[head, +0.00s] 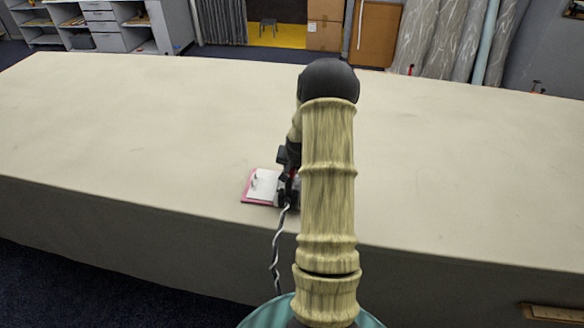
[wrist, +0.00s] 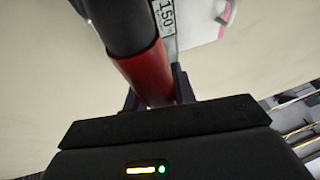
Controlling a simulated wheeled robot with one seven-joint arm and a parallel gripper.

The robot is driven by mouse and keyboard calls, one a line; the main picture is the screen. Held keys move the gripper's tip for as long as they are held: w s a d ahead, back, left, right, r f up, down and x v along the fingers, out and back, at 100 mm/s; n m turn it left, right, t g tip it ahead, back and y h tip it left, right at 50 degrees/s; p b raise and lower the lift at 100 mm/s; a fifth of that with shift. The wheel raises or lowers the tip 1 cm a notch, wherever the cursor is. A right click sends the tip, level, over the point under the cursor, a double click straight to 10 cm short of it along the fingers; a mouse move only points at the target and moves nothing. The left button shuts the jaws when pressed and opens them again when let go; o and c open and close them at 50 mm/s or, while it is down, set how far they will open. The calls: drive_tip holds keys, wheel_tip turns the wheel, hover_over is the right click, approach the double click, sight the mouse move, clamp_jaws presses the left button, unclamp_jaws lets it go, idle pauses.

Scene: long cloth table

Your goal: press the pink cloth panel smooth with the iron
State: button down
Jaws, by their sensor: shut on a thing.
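The pink cloth panel (head: 246,194) lies near the front edge of the table, left of my arm. A white sheet-like piece covers most of its visible top, and my arm hides its right side. My gripper (wrist: 152,92) is shut on the red and black handle of the iron (wrist: 140,66). In the head view my gripper (head: 287,178) is at the panel's right side, partly behind my arm. The iron's base is hidden there, so I cannot tell whether it touches the cloth. A pink edge of the panel (wrist: 228,14) shows at the top of the wrist view.
The long cream cloth table (head: 130,130) is clear to the left, right and back. A twisted grey cord (head: 275,248) hangs over the front edge beside my arm. Shelves (head: 98,25), cardboard boxes (head: 324,30) and fabric rolls (head: 440,38) stand behind the table.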

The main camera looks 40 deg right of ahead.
drive_tip(key=shift+w, duration=0.15)
drive_tip(key=shift+f, duration=0.1)
drive_tip(key=shift+f+b, duration=0.35)
drive_tip(key=shift+b, duration=0.15)
drive_tip(key=shift+s+a+f, duration=0.15)
drive_tip(key=shift+s+f, duration=0.15)
drive_tip(key=shift+f, duration=0.05)
idle(1.9)
drive_tip(key=shift+r, duration=0.1)
drive_tip(key=shift+w+r+p, duration=0.15)
drive_tip(key=shift+r+p, duration=0.35)
drive_tip(key=shift+r, duration=0.35)
drive_tip(key=shift+w+r+p, duration=0.1)
drive_tip(key=shift+r+p, duration=1.45)
drive_tip(key=shift+r, duration=1.25)
drive_tip(key=shift+d, duration=0.2)
